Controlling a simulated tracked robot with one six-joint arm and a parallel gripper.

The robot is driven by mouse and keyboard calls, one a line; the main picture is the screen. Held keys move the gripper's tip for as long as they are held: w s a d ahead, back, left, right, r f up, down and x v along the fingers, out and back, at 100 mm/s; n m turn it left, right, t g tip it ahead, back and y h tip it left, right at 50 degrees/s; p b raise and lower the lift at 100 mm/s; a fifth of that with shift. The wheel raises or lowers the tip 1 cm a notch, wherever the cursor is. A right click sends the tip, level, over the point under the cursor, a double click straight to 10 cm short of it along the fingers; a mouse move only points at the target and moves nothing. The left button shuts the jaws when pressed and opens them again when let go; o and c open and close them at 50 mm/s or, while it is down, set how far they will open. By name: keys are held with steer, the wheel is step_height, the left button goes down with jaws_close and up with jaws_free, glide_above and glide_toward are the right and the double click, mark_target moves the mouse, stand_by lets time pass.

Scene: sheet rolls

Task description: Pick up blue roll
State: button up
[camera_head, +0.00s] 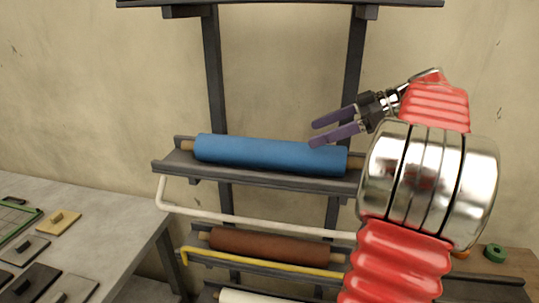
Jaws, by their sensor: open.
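The blue roll (255,153) lies lengthwise on the upper shelf (250,178) of a dark rack, with tan core ends sticking out at both sides. My gripper (314,133) has purple fingers and is open, with nothing between them. It points left, and in the picture its lower fingertip overlaps the upper right part of the blue roll. I cannot tell whether it touches the roll or is in front of or above it. My red and silver arm hides the right end of the shelf.
A white bar (255,221) runs below the upper shelf. A brown roll (270,245) and a yellow bar (260,263) are lower down, with a cream roll (250,297) beneath. A grey table (120,215) with flat tools is at left. A green ring (494,253) is at right.

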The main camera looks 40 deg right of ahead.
mark_target(294, 141)
steer(key=x, duration=0.7)
steer(key=shift+w+a+f, duration=0.1)
steer(key=shift+w+a, duration=0.05)
steer(key=shift+w, duration=0.05)
steer(key=shift+x, duration=2.6)
steer(key=shift+s, duration=0.1)
steer(key=shift+c, duration=0.3)
steer(key=shift+f, duration=0.1)
steer(key=c, duration=1.6)
steer(key=shift+c, duration=0.3)
